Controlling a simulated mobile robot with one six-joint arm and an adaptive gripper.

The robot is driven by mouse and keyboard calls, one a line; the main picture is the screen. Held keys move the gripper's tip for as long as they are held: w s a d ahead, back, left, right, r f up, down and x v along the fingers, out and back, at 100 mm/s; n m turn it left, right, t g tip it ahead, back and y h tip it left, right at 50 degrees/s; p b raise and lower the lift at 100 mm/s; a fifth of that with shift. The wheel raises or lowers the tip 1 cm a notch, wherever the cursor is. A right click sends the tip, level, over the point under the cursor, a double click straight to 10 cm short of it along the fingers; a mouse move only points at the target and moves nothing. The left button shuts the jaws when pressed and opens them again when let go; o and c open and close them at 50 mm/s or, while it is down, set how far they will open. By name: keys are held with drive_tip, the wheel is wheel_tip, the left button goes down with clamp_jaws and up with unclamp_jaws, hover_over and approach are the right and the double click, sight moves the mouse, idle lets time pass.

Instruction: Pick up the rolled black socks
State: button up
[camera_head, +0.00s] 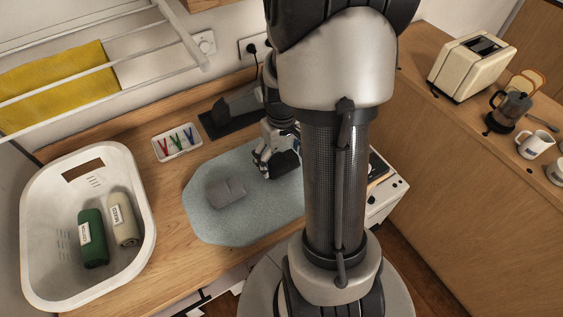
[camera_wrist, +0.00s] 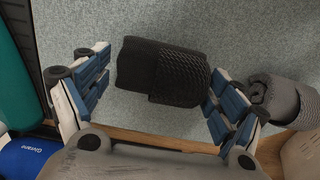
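The rolled black socks (camera_wrist: 165,68) lie on the grey-blue mat and show between my gripper's two fingers in the wrist view. In the head view the black socks (camera_head: 284,165) are partly hidden by my gripper (camera_head: 266,152), at the mat's upper right. In the wrist view my gripper (camera_wrist: 157,66) is open, its blue-padded fingers spread on either side of the roll. A gap shows on the left side; the right finger is very close to the roll, and I cannot tell whether it touches.
A grey roll (camera_head: 225,192) lies on the mat (camera_head: 235,228), left of my gripper. A white basket (camera_head: 140,255) at the left holds a green roll (camera_head: 93,240) and a beige roll (camera_head: 124,220). A tray of coloured pegs (camera_head: 177,142) stands behind the mat.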

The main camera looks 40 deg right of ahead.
drive_tip(key=c, duration=0.8)
drive_tip(key=shift+o, duration=0.2)
